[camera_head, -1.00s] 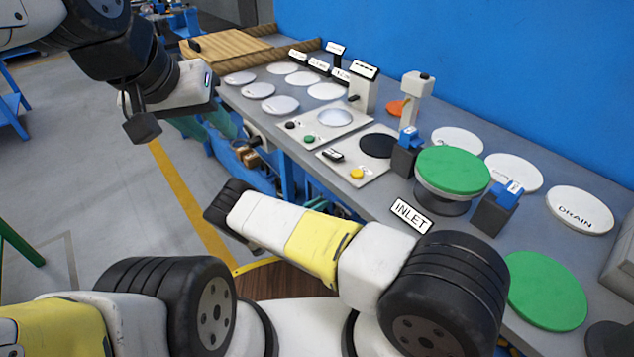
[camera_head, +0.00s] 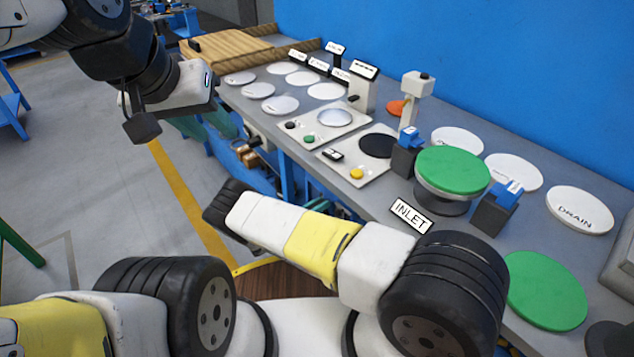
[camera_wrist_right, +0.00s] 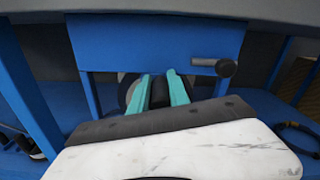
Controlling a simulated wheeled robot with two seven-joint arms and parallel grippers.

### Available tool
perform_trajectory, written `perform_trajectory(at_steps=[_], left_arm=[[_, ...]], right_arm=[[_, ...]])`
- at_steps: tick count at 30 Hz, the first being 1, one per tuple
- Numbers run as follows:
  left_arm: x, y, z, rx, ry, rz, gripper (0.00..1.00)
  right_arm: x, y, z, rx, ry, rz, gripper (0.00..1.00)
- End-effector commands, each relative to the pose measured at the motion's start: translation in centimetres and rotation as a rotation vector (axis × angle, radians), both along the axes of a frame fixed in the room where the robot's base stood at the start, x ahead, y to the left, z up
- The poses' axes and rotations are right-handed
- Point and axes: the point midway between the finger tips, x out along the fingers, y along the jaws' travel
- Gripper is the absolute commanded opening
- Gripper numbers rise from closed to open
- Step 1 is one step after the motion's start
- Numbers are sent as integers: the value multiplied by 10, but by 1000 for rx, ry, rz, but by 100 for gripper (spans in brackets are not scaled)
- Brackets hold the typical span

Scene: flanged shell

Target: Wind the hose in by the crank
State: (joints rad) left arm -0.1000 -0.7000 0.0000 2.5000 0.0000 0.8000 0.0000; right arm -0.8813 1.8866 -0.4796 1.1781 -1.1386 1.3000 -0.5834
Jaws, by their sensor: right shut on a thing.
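My right gripper (camera_wrist_right: 163,92) shows in the right wrist view, its teal fingers shut on a dark part (camera_wrist_right: 173,84) below the bench front. I cannot tell if this part is the crank's handle. A grey disc-like shape shows partly behind the fingers. A grey lever with a dark round knob (camera_wrist_right: 228,68) sticks out of the blue panel to the right, apart from the fingers. In the head view my left gripper (camera_head: 205,95) hangs at the upper left by the bench's near edge; its fingertips are unclear. No hose can be made out with certainty.
The grey bench top (camera_head: 300,175) carries white discs, a green-topped round part (camera_head: 452,170) between blue-topped clamps, a flat green disc (camera_head: 546,290) and button panels. Brass fittings (camera_head: 248,157) sit under the front edge. Blue legs (camera_wrist_right: 88,92) flank my right gripper.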

Motion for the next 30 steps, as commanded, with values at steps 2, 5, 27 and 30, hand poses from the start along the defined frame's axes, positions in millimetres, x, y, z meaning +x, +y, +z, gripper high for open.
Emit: perform_trajectory(at_steps=[2,5,27,30], left_arm=[[0,0,0,0,0,0,36],[0,0,0,0,0,0,36],[0,0,0,0,0,0,36],[0,0,0,0,0,0,36]], right_arm=[[-2,0,0,20,-27,2,0],[-6,-3,-1,55,-75,3,0],[-31,-21,-15,322,-442,1,0],[-32,-22,-16,334,-458,0,0]])
